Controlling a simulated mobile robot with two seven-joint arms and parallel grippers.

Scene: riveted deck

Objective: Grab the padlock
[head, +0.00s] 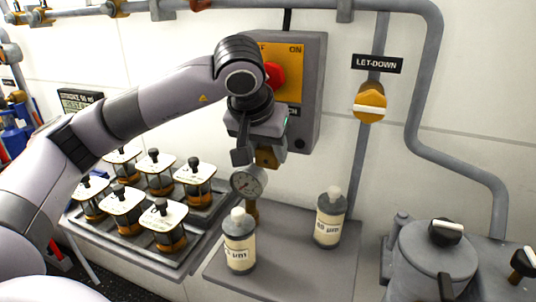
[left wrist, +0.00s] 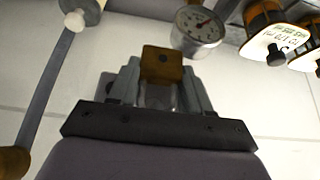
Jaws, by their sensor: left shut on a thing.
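The padlock (head: 267,158) is a small brass-coloured block at the lower end of my left gripper (head: 260,150), below the red switch of the grey box. In the left wrist view the padlock body (left wrist: 161,66) sticks out past the two fingers of the left gripper (left wrist: 160,84), which are shut on it. Its shackle shows only faintly between the fingers in that view. The head view does not show clearly whether the padlock is apart from the box. My right gripper is not in view.
A round gauge (head: 247,181) stands close below the padlock. Two grey bottles, one left (head: 239,241) and one right (head: 330,217), stand on the grey shelf (head: 285,268). Several lidded jars fill a rack at the left. The grey switch box (head: 311,95) is behind my gripper.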

